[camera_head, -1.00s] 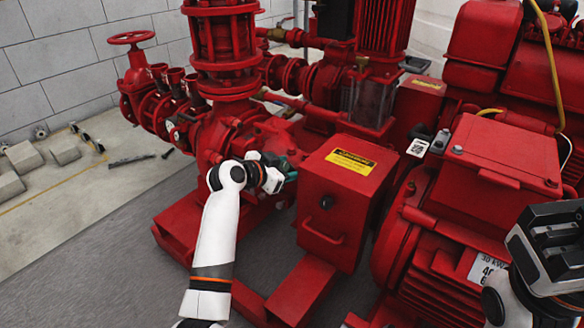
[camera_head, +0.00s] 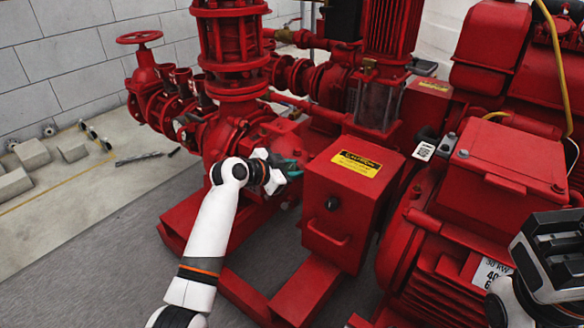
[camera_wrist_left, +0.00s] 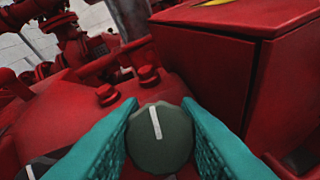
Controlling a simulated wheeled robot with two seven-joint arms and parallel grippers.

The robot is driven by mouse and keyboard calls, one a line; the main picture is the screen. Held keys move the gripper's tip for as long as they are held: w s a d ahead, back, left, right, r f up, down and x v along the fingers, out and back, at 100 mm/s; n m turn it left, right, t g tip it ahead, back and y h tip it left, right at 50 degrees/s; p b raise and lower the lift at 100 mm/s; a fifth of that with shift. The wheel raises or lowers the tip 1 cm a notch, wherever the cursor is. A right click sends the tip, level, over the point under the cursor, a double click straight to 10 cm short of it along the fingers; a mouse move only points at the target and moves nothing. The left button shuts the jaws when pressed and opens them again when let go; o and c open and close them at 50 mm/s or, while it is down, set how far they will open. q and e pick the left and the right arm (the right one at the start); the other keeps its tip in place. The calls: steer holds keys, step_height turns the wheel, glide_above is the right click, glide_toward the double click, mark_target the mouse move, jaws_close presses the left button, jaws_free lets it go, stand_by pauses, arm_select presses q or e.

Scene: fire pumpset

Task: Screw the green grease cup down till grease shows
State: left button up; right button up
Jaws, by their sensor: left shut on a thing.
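The green grease cup (camera_wrist_left: 160,138) shows in the left wrist view as a round, dark green knurled cap with a white line on its top. It sits against the red pump housing. My left gripper (camera_head: 290,168) reaches in beside the red control box in the head view. In the left wrist view its teal fingers (camera_wrist_left: 158,142) are shut on the cup from both sides. The cup is hidden by the gripper in the head view. No grease is visible. My right gripper (camera_head: 545,250) is at the right edge of the head view, and its finger opening is unclear.
The red control box (camera_head: 346,200) with a yellow caution label stands just right of my left gripper. The red motor (camera_head: 470,230) is further right. Red pipework and a valve handwheel (camera_head: 139,38) stand behind. Grey blocks (camera_head: 32,154) lie on the floor at left.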

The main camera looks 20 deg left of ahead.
arm_select(q)
steer(key=m+g, duration=0.1)
steer(key=m, duration=0.1)
steer(key=m+g+h, duration=0.1)
steer(key=m, duration=0.2)
steer(key=shift+m, duration=0.6)
steer(key=m+g, duration=0.1)
steer(key=m, duration=0.3)
steer(key=shift+g, duration=0.4)
steer(key=shift+s+f+m+g, duration=0.1)
steer(key=shift+m+g, duration=0.2)
steer(key=shift+m, duration=0.3)
steer(key=shift+d, duration=0.1)
steer(key=o, duration=1)
